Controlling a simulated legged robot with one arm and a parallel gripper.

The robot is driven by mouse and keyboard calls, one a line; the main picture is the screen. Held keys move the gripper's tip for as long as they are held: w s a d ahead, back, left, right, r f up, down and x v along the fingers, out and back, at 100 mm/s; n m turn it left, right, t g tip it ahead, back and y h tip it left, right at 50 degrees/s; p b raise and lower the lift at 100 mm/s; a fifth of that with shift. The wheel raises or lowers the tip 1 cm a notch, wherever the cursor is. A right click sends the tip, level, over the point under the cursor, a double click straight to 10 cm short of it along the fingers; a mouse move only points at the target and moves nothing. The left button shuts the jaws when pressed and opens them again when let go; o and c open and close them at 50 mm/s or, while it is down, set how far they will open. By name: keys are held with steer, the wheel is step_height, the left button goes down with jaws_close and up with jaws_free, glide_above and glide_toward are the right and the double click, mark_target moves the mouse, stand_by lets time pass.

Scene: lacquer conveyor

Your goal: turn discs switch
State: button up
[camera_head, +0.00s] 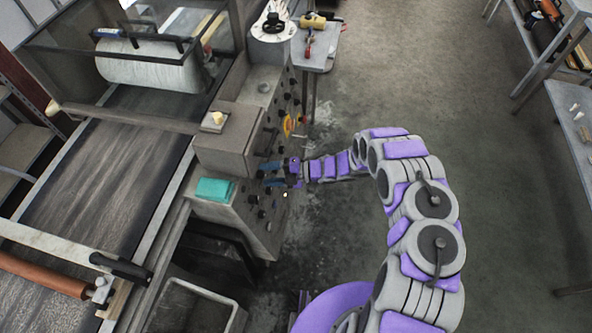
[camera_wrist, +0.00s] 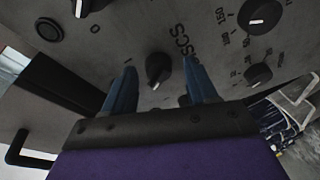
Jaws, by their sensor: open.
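The discs switch (camera_wrist: 158,68) is a black rotary knob with a white pointer mark on the grey control panel, beside lettering that partly reads "SCS". In the wrist view my gripper (camera_wrist: 161,72) is open, with one blue finger on each side of the knob. The fingertips are close to the panel; I cannot tell whether they touch the knob. In the head view my gripper (camera_head: 272,174) is at the panel's face, and the knob is hidden or too small to make out there.
Other knobs sit on the panel, including a dial (camera_wrist: 260,14) and a lower knob (camera_wrist: 258,74) at the right. The conveyor belt (camera_head: 88,165) runs at left; open floor (camera_head: 430,80) lies at right.

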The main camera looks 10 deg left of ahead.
steer(key=p+v, duration=0.1)
steer(key=v, duration=1.6)
steer(key=shift+d, duration=0.2)
